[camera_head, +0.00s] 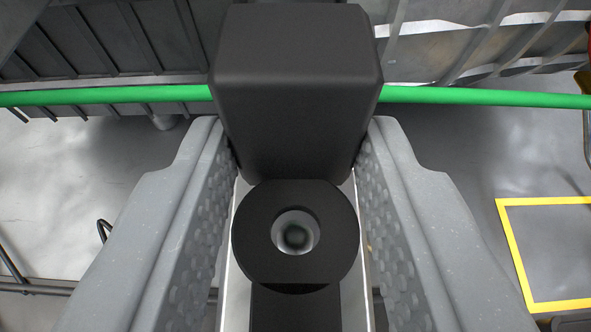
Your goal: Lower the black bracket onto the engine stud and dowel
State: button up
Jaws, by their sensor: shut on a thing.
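The black bracket (297,95) is in the middle of the head camera view, between the two grey fingers of my gripper (295,170). The fingers are shut on its block-shaped upper part from left and right. Below the block in the picture is a round black flange with a hole through its centre, and a narrower black part continues under it. A blurred, dark greenish spot shows through the hole; I cannot tell what it is. The engine stud and dowel cannot be made out, so I cannot tell how the bracket lines up with them.
A green horizontal bar (480,96) runs across the view behind the bracket. Ribbed grey metal panels (110,40) stand above it. A yellow rectangle (515,255) is marked on the grey floor at the right. Dark thin rails show at the lower left.

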jog(key=shift+f, duration=0.55)
jog(key=o, duration=1.1)
jog(key=shift+o, duration=0.2)
jog(key=b+v, duration=0.1)
jog(key=v, duration=1.2)
jog(key=shift+s+r, duration=0.15)
jog(key=shift+s, duration=0.2)
notch_tip(320, 180, up, 19)
jog(key=s+t+b, duration=0.1)
jog(key=s, duration=0.1)
jog(key=s+r, duration=0.5)
jog(key=r, duration=0.3)
jog(key=s+r+t, duration=0.1)
jog(key=s+r, duration=0.4)
jog(key=r, duration=0.4)
